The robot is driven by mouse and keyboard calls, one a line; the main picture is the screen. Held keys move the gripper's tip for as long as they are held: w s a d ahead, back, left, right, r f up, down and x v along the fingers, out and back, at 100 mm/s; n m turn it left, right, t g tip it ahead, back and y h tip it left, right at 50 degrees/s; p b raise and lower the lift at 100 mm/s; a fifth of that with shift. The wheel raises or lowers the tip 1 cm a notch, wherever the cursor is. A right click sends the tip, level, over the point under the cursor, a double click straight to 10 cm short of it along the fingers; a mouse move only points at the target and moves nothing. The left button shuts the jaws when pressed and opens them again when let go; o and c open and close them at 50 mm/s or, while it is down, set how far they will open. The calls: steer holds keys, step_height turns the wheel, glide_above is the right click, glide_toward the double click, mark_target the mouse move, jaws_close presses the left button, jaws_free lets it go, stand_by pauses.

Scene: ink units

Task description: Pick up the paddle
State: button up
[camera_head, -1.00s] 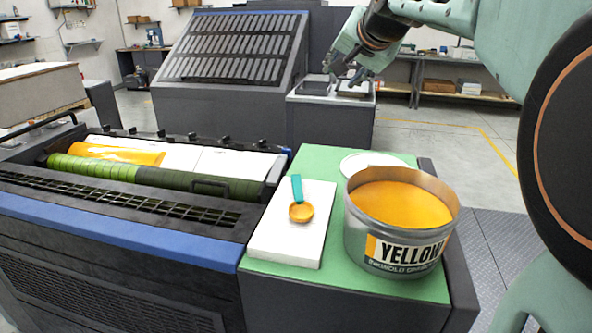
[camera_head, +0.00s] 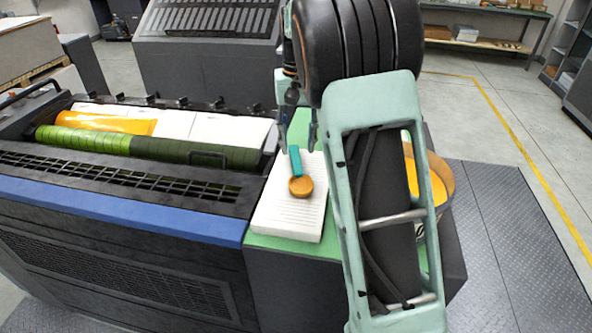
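The paddle, with a teal handle and a round orange-brown end (camera_head: 300,186), lies on a white pad of paper (camera_head: 288,215) on the green top. Its handle points away from the camera. My gripper (camera_head: 297,148) points down at the far end of the handle. Its two fingers are apart, one on each side of the handle in the picture. I cannot tell how high they are above the pad or whether they touch the handle.
My arm covers most of the yellow ink can (camera_head: 440,183) at the right. The press's green roller (camera_head: 170,146) and open trough lie at the left. A dark console (camera_head: 205,50) stands behind. Floor is free at the right.

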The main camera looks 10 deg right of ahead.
mark_target(298, 167)
steer(key=shift+s+f+p, duration=0.15)
steer(key=shift+f+p, duration=0.05)
steer(key=shift+f, duration=1.35)
steer(key=shift+s+f+p, duration=0.1)
steer(key=shift+f+p, duration=0.05)
steer(key=shift+f, duration=1.35)
steer(key=shift+c, duration=0.6)
jaws_close()
